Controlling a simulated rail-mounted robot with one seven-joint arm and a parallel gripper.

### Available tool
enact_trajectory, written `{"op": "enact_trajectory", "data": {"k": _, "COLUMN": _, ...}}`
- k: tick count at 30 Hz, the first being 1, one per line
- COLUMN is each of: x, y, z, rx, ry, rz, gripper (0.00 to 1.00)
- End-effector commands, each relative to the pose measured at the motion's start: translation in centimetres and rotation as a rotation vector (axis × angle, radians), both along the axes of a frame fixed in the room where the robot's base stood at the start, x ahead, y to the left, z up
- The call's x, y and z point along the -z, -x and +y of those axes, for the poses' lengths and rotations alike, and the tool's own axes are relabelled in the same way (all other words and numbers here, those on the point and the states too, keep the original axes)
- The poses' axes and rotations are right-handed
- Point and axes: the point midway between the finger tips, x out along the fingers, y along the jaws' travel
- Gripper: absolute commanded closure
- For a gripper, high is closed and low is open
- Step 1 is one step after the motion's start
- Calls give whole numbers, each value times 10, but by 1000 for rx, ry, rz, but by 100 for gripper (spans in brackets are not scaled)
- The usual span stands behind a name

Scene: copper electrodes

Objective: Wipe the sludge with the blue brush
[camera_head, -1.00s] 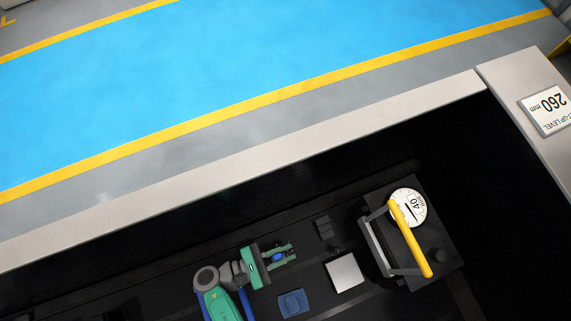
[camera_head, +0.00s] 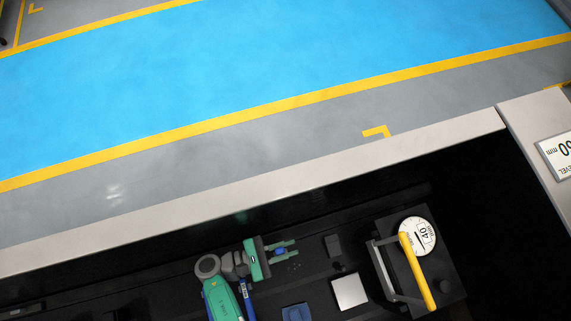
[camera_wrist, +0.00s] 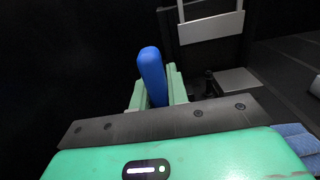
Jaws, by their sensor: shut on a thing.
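My gripper (camera_head: 283,250) is low over the black floor of the trough, its green fingers pointing right. It is shut on the blue brush (camera_head: 280,251), whose rounded blue handle (camera_wrist: 151,75) stands up between the fingers in the wrist view. The bristles are hidden below the fingers, so I cannot tell whether they touch the floor. A few dark specks (camera_head: 294,267) lie just below the fingers in the head view; I cannot tell for sure whether they are sludge.
A small dark block (camera_head: 334,246) lies right of my gripper. A pale square plate (camera_head: 349,291) is below it. A dark box with a yellow handle (camera_head: 418,272) and round "40" label stands further right. A blue folded pad (camera_head: 296,313) lies at the bottom edge. A pale ledge (camera_head: 250,199) borders the trough.

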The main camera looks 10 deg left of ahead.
Motion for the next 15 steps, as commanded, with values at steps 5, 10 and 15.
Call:
{"op": "enact_trajectory", "data": {"k": 5, "x": -20, "y": 0, "z": -1, "rx": 2, "ry": 0, "rz": 0, "gripper": 100}}
{"op": "enact_trajectory", "data": {"k": 10, "x": -31, "y": 0, "z": -1, "rx": 4, "ry": -2, "rz": -1, "gripper": 100}}
{"op": "enact_trajectory", "data": {"k": 15, "x": -41, "y": 0, "z": -2, "rx": 5, "ry": 0, "rz": 0, "gripper": 100}}
